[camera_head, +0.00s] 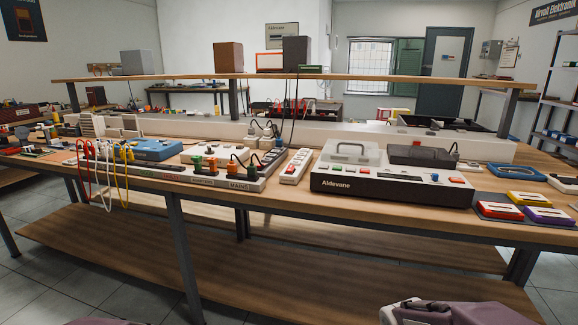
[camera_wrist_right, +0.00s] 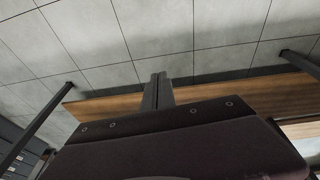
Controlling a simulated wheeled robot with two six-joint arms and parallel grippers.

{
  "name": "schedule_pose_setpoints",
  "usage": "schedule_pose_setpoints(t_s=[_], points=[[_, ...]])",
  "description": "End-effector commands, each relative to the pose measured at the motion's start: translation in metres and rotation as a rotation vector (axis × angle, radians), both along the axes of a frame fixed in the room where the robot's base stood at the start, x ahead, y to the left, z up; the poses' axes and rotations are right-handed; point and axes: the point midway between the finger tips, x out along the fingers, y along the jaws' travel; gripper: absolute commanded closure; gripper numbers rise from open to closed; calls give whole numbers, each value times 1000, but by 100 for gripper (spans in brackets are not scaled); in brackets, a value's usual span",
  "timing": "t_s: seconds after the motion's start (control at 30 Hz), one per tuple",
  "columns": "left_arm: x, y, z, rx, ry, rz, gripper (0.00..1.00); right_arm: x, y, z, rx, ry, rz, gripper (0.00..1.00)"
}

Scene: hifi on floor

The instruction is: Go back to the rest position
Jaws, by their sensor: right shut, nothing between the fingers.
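In the right wrist view my right gripper (camera_wrist_right: 158,92) is shut and empty, its two dark fingers together. It points at the lower wooden shelf and the grey tiled floor, touching nothing that I can see. In the head view only parts of my own arms show at the bottom edge, at the right and the left. Neither gripper's fingers are visible there.
A long wooden workbench (camera_head: 290,218) crosses the head view, with a lower shelf (camera_head: 300,262). On it stand the Aldevane device (camera_head: 390,190), a power strip (camera_head: 295,167), a blue device (camera_head: 155,149) and coloured boxes at the right. Tiled floor (camera_head: 50,290) is open in front.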

Motion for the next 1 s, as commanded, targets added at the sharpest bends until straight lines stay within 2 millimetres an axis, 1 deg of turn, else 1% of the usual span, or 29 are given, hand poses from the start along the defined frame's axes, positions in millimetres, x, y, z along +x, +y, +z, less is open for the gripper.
schedule_pose_setpoints(t_s=[0.03, 0.07, 0.1, 0.13, 0.17, 0.2, 0.27, 0.3, 0.37, 0.47, 0.57, 0.6, 0.67, 0.7, 0.77, 0.8, 0.9, 1.0], points=[[0, 0, -1, 0, 0, 0, 64, -21, 7, -14, 27, 48, 14, 100], [0, 0, -1, 0, 0, 0, 64, -34, 12, -22, 45, 74, 27, 100], [0, 0, -2, 0, 0, 0, 64, -51, 18, -32, 70, 109, 47, 100], [0, 0, -2, 0, 0, 0, 64, -62, 24, -38, 90, 129, 71, 100], [0, 0, -2, 0, 0, 0, 64, -64, 28, -40, 104, 127, 108, 100], [0, 0, -2, 0, 0, 0, 64, -56, 30, -38, 97, 104, 185, 100], [-1, 0, 31, 0, 2, 0, 64, -55, 29, -4, 91, 106, 206, 100], [0, 0, 45, 0, 0, 0, 64, -55, 29, 9, 91, 107, 205, 100], [0, 0, 63, 0, -1, 0, 64, -55, 29, 27, 91, 107, 205, 100], [0, 0, 98, 0, 0, 0, 64, -55, 29, 62, 90, 106, 205, 100], [0, 0, 140, 0, 0, 0, 64, -55, 29, 105, 90, 106, 205, 100], [0, 0, 160, 0, 0, 0, 64, -55, 29, 124, 90, 106, 205, 100], [0, 0, 192, 0, 0, 0, 64, -55, 29, 156, 90, 106, 205, 100], [0, 0, 215, 0, 0, 0, 64, -55, 29, 179, 90, 106, 205, 100], [0, 0, 251, 0, 0, 0, 64, -55, 29, 215, 90, 106, 205, 100], [0, 0, 273, 0, 0, 0, 64, -55, 29, 237, 90, 106, 205, 100], [0, 0, 323, 0, 0, 0, 64, -55, 29, 287, 90, 106, 205, 100], [0, 0, 358, 0, 0, 0, 64, -55, 29, 322, 90, 107, 205, 100]])
